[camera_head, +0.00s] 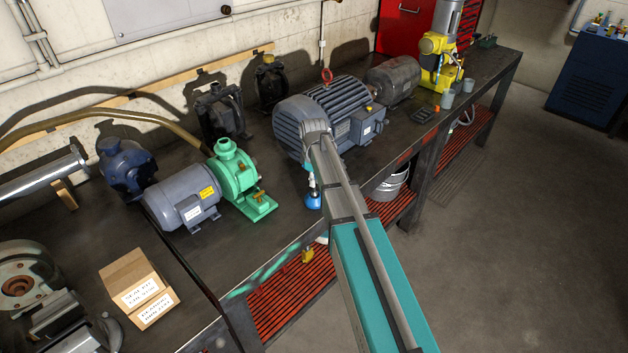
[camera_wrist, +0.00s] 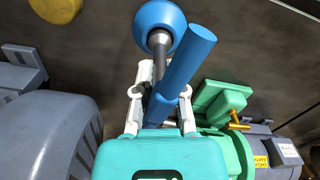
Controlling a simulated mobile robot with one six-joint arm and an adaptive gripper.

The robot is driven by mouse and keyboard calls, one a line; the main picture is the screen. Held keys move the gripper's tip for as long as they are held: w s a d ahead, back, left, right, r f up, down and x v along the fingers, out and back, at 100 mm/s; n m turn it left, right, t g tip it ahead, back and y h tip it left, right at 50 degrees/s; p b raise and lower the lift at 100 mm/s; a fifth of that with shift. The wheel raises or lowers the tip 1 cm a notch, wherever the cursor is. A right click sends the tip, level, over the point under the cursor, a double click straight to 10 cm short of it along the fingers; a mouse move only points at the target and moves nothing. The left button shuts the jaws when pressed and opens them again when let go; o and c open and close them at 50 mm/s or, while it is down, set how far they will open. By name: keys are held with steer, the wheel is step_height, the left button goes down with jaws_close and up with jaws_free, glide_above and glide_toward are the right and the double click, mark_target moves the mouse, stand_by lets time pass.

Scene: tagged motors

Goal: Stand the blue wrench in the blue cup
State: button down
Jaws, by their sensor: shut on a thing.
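My gripper (camera_wrist: 160,98) is shut on a blue bar, which I take to be the blue wrench (camera_wrist: 190,55). The bar slants up and right from between the fingers in the wrist view. Just beyond the fingers is a rounded blue piece, which seems to be the blue cup (camera_wrist: 158,14). A grey shaft (camera_wrist: 158,48) runs from its dark middle toward the fingers; I cannot tell what the shaft belongs to. In the head view the rounded blue piece (camera_head: 313,202) shows below my gripper (camera_head: 311,178), near the bench's front edge. My arm hides part of this area.
A large grey motor (camera_head: 340,112) stands behind my gripper, and a green pump (camera_head: 233,177) with a grey motor (camera_head: 184,198) is to the left. A cardboard box (camera_head: 138,283) is at front left. A yellow machine (camera_head: 437,60) and grey cups (camera_head: 448,98) are at the far right.

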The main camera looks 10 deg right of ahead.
steer(key=shift+f+b, duration=0.6)
steer(key=shift+f, duration=0.05)
steer(key=c, duration=0.6)
jaws_free()
steer(key=shift+r, duration=0.15)
steer(key=shift+r+p, duration=2.95)
steer(key=shift+p, duration=0.15)
steer(key=shift+f, duration=0.15)
